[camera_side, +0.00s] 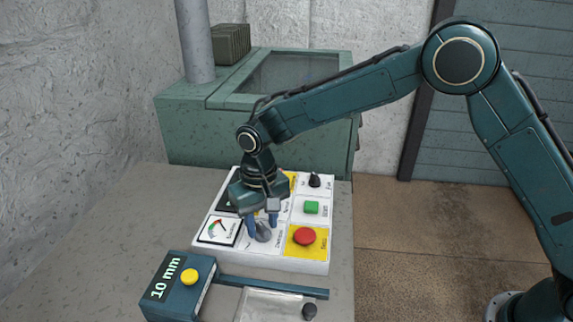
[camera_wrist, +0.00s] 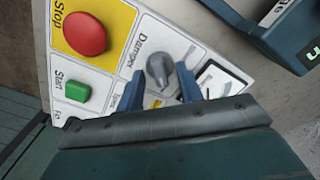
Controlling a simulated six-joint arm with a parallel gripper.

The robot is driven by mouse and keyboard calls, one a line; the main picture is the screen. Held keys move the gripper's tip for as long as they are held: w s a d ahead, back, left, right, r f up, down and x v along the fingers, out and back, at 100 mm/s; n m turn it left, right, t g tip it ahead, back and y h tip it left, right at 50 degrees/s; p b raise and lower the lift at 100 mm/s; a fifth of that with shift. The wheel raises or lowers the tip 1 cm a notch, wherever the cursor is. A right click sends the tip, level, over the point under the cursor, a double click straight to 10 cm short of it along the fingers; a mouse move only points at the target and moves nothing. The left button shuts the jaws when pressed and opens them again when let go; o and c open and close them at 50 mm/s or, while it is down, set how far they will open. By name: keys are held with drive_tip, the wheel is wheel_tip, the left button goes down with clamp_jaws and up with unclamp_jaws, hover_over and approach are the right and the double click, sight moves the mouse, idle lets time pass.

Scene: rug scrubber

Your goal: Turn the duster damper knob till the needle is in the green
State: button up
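The grey damper knob (camera_side: 263,233) sits on the white control panel (camera_side: 287,266), in the cell labelled Damper. It also shows in the wrist view (camera_wrist: 160,68), with its pointer bar slanted. The gauge (camera_side: 218,231) is left of the knob, with a coloured arc including red and green; its needle is too small to read surely. In the wrist view the gauge (camera_wrist: 213,77) is partly hidden by a finger. My gripper (camera_side: 262,223) points down over the knob, its two blue fingers apart on either side of it. Contact with the knob cannot be told.
A red Stop button (camera_side: 305,236), a green Start button (camera_side: 311,207) and a black knob (camera_side: 315,180) are on the panel's right. A teal box reading 10 mm (camera_side: 176,285) with a yellow button stands in front. A green machine (camera_side: 190,135) stands behind.

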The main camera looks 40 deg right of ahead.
clamp_jaws()
drive_tip(key=shift+n, duration=0.5)
drive_tip(key=n, duration=0.3)
drive_tip(key=shift+n, duration=2.1)
unclamp_jaws()
